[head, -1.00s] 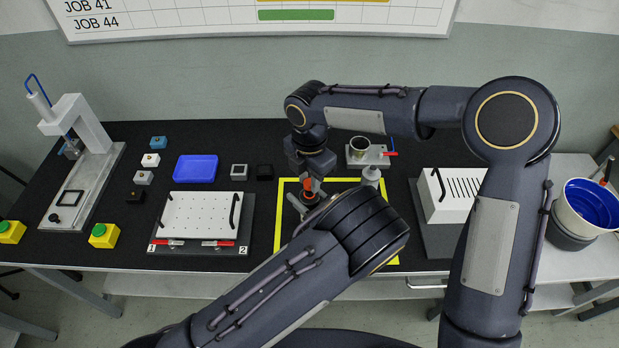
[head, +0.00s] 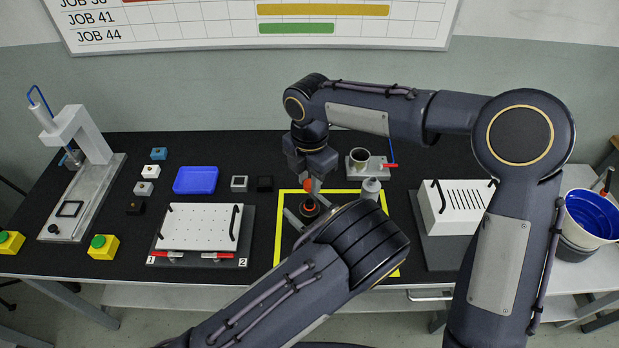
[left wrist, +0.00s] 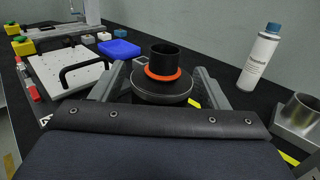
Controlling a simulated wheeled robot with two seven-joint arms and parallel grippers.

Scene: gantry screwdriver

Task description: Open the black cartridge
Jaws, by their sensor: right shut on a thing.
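The black cartridge (head: 309,214) stands inside the yellow-framed area, with an orange ring around it. In the left wrist view it is an upright black cylinder (left wrist: 165,56) above a dark round flange. My left gripper (left wrist: 160,72) has a finger on each side of the flange, with narrow gaps visible; its forearm partly hides the spot in the head view. My right gripper (head: 308,178) points down above the cartridge and is shut on a small orange part (head: 308,186), apart from the ring below. The right gripper does not show in the left wrist view.
A white bottle (left wrist: 260,58) and a metal cup (head: 359,156) on a plate stand to the right. A slotted white box (head: 455,207) is further right. To the left are a white perforated plate (head: 200,227), a blue tray (head: 195,180) and small blocks.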

